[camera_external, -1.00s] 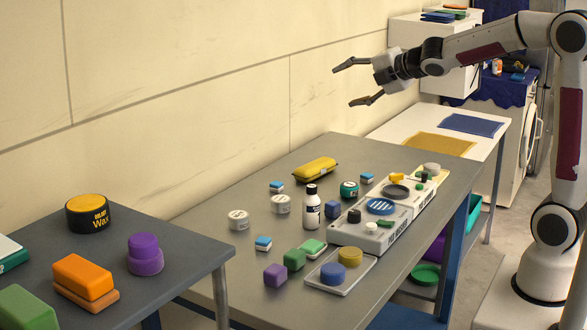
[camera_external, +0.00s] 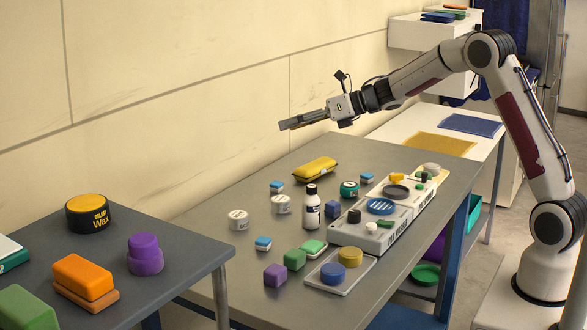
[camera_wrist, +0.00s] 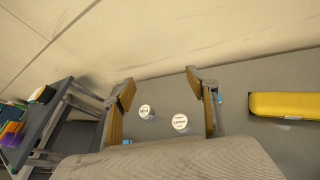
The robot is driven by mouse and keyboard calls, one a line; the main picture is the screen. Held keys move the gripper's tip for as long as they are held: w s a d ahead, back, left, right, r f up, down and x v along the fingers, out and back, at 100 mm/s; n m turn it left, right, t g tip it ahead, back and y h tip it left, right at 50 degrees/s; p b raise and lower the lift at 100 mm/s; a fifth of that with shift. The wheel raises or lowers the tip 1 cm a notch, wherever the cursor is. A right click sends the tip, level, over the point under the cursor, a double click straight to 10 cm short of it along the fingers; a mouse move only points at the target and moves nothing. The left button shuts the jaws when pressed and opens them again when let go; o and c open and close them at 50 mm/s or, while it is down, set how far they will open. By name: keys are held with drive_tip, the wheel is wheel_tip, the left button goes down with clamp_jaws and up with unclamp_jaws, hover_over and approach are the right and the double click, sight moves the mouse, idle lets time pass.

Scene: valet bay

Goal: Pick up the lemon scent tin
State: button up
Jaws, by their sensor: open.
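Two round white tins stand on the grey table, the left one (camera_external: 239,220) and the right one (camera_external: 280,204). In the wrist view the left tin (camera_wrist: 147,113) and the right tin (camera_wrist: 181,122) appear between my fingers. The right tin's small label seems to read "Lemon", but it is blurred; the left label is unclear. My gripper (camera_external: 289,124) is open and empty, high above the table near the wall. Its spread fingers (camera_wrist: 160,84) frame both tins from well above.
A yellow case (camera_external: 315,169) lies behind the tins. A white bottle (camera_external: 312,210) stands right of them, with small blue-topped blocks (camera_external: 263,243) around. A grey organiser (camera_external: 362,235) fills the right side. A second table (camera_external: 165,270) stands at left.

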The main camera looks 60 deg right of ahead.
sight(287, 198)
wheel_tip(287, 198, down, 12)
drive_tip(key=s+a+n+g+y, duration=0.1)
drive_tip(key=n+g+y, duration=0.2)
drive_tip(key=n, duration=0.5)
drive_tip(key=shift+s+a+g+y, duration=0.25)
drive_tip(key=shift+s+g+y, duration=0.15)
drive_tip(key=shift+f, duration=0.15)
drive_tip(key=shift+f, duration=2.8)
drive_tip(key=shift+f, duration=0.15)
drive_tip(key=shift+f, duration=0.25)
drive_tip(key=shift+a+f, duration=0.1)
drive_tip(key=shift+f, duration=0.2)
drive_tip(key=shift+x, duration=2.4)
drive_tip(key=shift+w+r, duration=0.1)
